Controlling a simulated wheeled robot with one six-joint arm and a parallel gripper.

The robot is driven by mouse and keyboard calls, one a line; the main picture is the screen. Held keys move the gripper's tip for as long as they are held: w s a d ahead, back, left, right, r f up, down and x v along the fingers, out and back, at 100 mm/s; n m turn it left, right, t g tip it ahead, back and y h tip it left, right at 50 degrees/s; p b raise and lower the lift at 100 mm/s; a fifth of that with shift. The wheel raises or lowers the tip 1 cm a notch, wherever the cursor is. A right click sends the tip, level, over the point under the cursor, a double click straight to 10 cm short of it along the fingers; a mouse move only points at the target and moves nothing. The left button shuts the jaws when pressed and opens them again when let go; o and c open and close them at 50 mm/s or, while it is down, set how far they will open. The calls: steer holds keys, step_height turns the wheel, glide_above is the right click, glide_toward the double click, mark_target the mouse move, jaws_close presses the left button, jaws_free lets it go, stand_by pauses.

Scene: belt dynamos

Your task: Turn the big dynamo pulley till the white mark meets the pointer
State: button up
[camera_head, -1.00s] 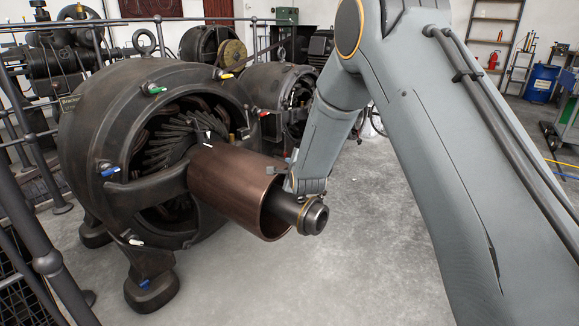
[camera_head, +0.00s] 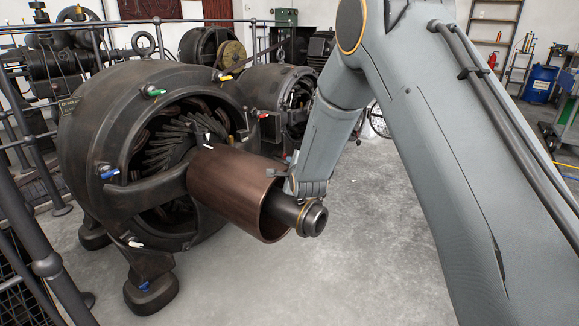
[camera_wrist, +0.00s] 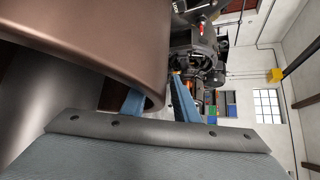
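The big dynamo (camera_head: 95,125) stands at the left in the head view. Its copper-brown pulley (camera_head: 228,190) juts toward the front right on a dark shaft (camera_head: 312,219). A small white mark (camera_head: 208,144) shows at the pulley's back upper edge. A small brass-coloured piece (camera_head: 232,138) is close to its right; I cannot tell whether it is the pointer. My gripper (camera_wrist: 158,98) is at the pulley's front rim. In the wrist view its blue fingers stand on either side of the rim wall (camera_wrist: 155,92), one inside, one outside. Whether both press on it is unclear.
A second dynamo (camera_head: 283,88) stands behind. A dark railing (camera_head: 48,262) runs along the left. The grey floor (camera_head: 370,245) right of the pulley is clear. A blue barrel (camera_head: 540,83) stands far back at the right.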

steer(key=shift+p+v, duration=0.7)
steer(key=shift+v, duration=2.5)
steer(key=shift+c, duration=0.4)
